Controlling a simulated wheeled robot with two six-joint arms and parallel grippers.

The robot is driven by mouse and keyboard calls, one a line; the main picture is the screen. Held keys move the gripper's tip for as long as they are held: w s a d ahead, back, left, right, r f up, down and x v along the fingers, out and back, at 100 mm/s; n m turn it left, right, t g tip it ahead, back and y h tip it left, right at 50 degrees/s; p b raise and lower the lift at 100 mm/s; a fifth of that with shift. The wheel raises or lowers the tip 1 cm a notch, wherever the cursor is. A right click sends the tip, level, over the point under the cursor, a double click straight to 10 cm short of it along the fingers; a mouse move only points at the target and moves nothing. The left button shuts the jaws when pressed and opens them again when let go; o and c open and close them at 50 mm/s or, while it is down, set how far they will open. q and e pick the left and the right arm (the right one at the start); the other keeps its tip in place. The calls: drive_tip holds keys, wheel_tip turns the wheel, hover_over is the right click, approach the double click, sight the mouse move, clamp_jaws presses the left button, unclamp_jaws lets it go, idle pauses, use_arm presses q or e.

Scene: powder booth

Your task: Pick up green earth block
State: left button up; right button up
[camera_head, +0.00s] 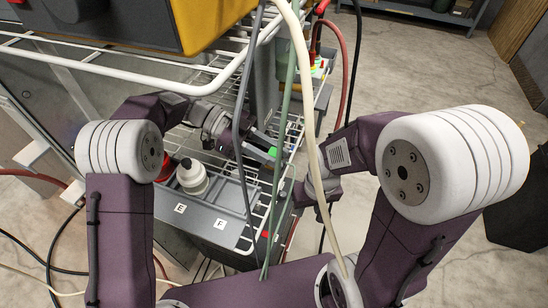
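A small bright green block (272,152) shows at the fingertips of my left gripper (262,148), over the white wire rack (240,183). The gripper is small and partly behind hanging cables, so I cannot tell whether its fingers are closed on the block or only beside it. My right gripper (304,192) is lower and to the right, near the rack's right edge. Cables cross in front of it, and its opening cannot be made out.
A white bottle (191,178) stands left of the grippers, with a red object (164,166) beside it. A grey box (205,222) with white labels is below. Several hoses and cables (306,100) hang in front of the rack. A yellow and dark machine (212,22) sits above.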

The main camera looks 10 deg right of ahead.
sight(274, 153)
use_arm(q)
clamp_jaws()
drive_tip(key=shift+r, duration=0.3)
drive_tip(key=r, duration=0.4)
drive_tip(key=shift+s+a, duration=0.1)
drive_tip(key=shift+s, duration=0.2)
drive_tip(key=s+a+r, duration=0.3)
drive_tip(key=s+r, duration=0.3)
drive_tip(key=s, duration=0.4)
drive_tip(key=shift+s+a+r+b, duration=0.2)
drive_tip(key=shift+s+a+b, duration=0.05)
drive_tip(key=shift+a+b, duration=0.2)
